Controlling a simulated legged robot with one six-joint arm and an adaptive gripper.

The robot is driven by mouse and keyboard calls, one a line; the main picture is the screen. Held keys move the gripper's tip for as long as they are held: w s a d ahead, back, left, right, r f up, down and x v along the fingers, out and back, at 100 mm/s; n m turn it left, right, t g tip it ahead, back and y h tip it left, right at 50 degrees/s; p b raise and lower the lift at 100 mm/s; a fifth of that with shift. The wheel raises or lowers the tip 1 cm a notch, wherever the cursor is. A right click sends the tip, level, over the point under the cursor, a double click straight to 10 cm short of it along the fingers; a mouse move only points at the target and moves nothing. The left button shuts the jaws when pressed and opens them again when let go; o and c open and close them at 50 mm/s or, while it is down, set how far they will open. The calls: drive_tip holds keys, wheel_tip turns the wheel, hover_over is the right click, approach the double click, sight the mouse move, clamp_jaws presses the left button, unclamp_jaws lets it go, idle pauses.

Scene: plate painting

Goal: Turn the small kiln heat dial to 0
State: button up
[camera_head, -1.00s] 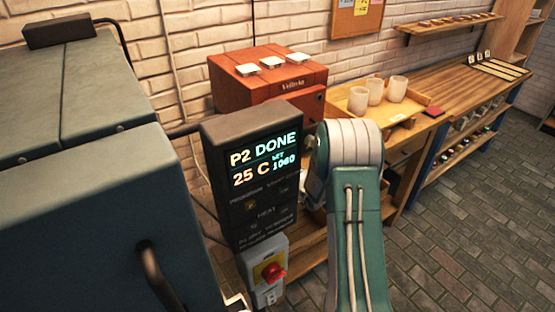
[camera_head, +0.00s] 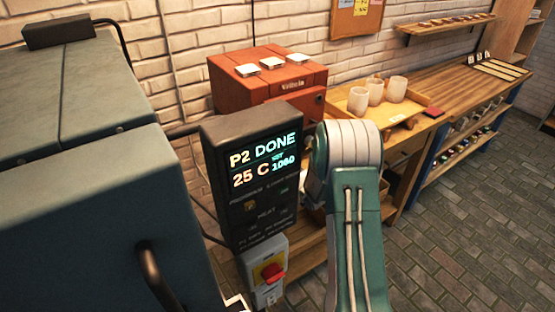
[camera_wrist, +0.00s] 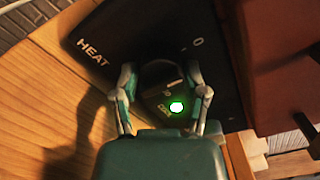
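The small kiln is the orange-red box (camera_head: 245,106) behind the dark display panel in the head view. The wrist view shows a dark panel (camera_wrist: 108,28) lettered HEAT, with a white dash and a 0 at its upper right. The round dark heat dial (camera_wrist: 158,72) sits below the 0. A short white line on its right side slants slightly upward and does not line up with the dash. My gripper (camera_wrist: 161,76) has one finger on each side of the dial, fingers apart. Whether they touch its sides is unclear. The gripper is hidden in the head view.
A green lamp (camera_wrist: 176,106) glows below the dial. The large grey kiln (camera_head: 90,190) fills the left. Its controller (camera_head: 250,180) reads P2 DONE, 25 C, with a red switch (camera_head: 272,273) below.

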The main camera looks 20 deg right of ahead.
drive_tip(key=shift+o, duration=0.6)
drive_tip(key=shift+a, duration=0.1)
drive_tip(key=s+d, duration=0.2)
drive_tip(key=s, duration=0.9)
drive_tip(key=shift+s+d, duration=0.2)
drive_tip(key=shift+s, duration=0.15)
drive_tip(key=shift+s+f, duration=0.1)
